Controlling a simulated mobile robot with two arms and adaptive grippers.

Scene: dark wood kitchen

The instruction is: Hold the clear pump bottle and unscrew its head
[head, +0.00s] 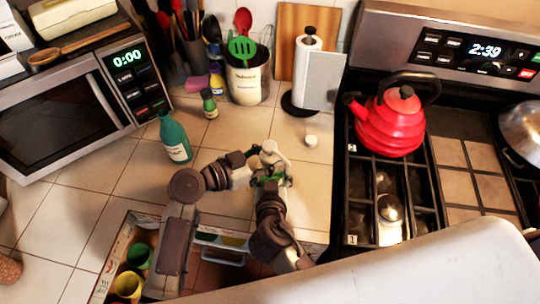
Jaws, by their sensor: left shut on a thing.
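The clear pump bottle (270,181) is mostly hidden between my two grippers, above the front part of the tiled counter. A green patch shows there, and a pale, knob-like top (269,148) shows just above it. My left gripper (257,164) reaches in from the left and is shut on the bottle. My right gripper (273,184) comes up from below, close against the same spot. Its fingers are too small and overlapped to tell whether they are open or shut.
A green bottle (174,138) stands on the counter at left. A small white round thing (311,140) lies right of my grippers. A utensil crock (247,80) and paper towel holder (316,75) stand behind. The stove with a red kettle (388,124) is right. An open drawer (112,262) is below.

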